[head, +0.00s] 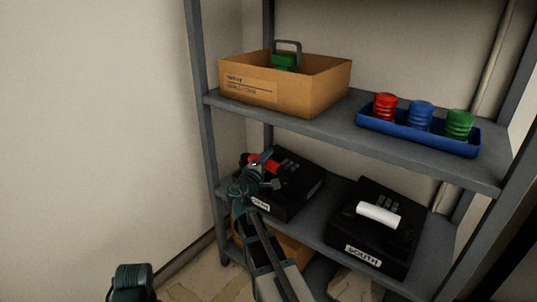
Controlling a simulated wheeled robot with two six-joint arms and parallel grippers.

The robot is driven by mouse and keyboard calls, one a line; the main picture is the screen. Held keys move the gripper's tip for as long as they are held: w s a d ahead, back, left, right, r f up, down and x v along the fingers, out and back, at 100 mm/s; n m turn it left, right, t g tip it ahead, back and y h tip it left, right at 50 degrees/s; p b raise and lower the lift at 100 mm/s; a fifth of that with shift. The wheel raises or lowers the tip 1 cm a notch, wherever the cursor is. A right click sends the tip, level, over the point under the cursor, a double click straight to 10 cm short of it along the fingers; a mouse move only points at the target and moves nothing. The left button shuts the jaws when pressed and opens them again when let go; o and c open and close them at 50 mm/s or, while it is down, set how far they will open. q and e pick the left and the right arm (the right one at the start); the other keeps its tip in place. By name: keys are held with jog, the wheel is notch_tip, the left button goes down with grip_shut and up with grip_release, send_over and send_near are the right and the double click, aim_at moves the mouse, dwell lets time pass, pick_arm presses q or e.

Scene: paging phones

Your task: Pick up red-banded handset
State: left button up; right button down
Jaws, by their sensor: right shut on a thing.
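The red-banded handset (272,167) is at the left black phone (298,190) on the middle shelf. My right gripper (260,166) is shut on it, with the arm reaching up from below. The gripper hides part of the handset and the left side of the phone. I cannot tell whether the handset rests on the phone or is just above it. My left gripper is not in view; only a teal part of my left arm shows at the bottom left.
A second black phone (364,240) marked SOUTH, with a white-banded handset (379,215), stands to the right. Above, the upper shelf (335,128) holds a cardboard box (310,94) and a blue tray (400,132) of red, blue and green rolls. A grey post (203,110) stands at left.

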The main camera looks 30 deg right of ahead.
aim_at(275, 168)
jog(key=s+a, duration=0.2)
jog(key=s, duration=0.1)
jog(key=s+a, duration=0.2)
jog(key=s, duration=0.2)
jog(key=s+a+r+p, duration=0.1)
jog(key=s+a, duration=0.1)
jog(key=s, duration=0.1)
jog(key=shift+s+a, duration=0.2)
jog(key=shift+s, duration=0.15)
jog(key=shift+r, duration=0.1)
